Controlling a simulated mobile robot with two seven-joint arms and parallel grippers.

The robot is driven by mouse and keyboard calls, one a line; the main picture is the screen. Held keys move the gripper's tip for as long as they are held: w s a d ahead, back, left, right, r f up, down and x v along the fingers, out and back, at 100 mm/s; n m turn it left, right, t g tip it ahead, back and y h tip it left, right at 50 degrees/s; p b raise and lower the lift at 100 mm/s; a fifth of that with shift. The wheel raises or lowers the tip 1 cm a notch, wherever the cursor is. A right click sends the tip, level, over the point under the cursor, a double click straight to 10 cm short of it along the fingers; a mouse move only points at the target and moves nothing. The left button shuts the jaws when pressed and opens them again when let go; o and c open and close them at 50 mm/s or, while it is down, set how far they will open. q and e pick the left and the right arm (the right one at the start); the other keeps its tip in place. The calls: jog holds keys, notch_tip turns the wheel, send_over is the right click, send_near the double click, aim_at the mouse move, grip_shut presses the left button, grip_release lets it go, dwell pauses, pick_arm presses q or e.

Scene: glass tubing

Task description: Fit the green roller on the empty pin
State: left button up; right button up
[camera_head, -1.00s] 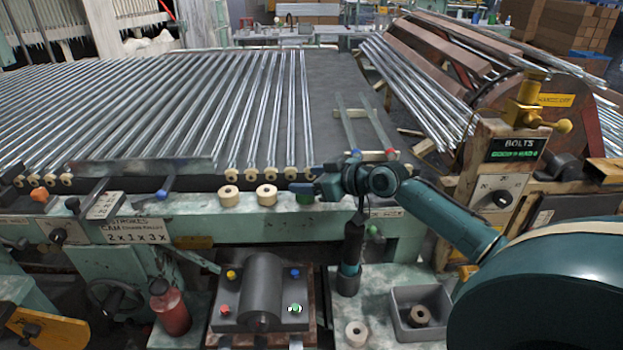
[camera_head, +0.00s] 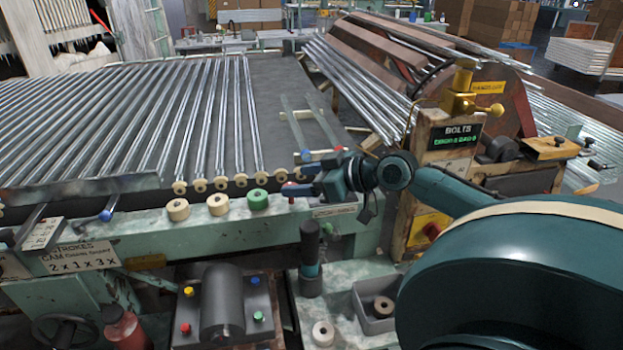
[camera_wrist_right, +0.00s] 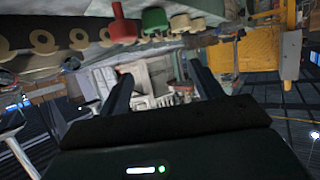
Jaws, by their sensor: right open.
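The green roller (camera_head: 258,199) stands on the pale green front ledge of the machine, at the right end of a short row with two cream rollers (camera_head: 219,204). It also shows near the top of the right wrist view (camera_wrist_right: 155,21). My right gripper (camera_head: 297,177) is open just right of the green roller, its fingers pointing left. No object is between its fingers in the right wrist view (camera_wrist_right: 160,80). Cream rollers (camera_head: 241,180) sit along the bed's front edge behind the ledge. I cannot make out the empty pin. My left gripper is out of view.
A red knob (camera_wrist_right: 122,26) is close to the green roller. A dark upright handle (camera_head: 310,260) rises below my right gripper. A grey bin (camera_head: 364,316) and a loose cream ring (camera_head: 323,333) are lower down. Glass tubes (camera_head: 170,110) cover the bed; the BOLTS post (camera_head: 437,165) stands right.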

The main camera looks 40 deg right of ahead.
jog(key=shift+v, duration=0.9)
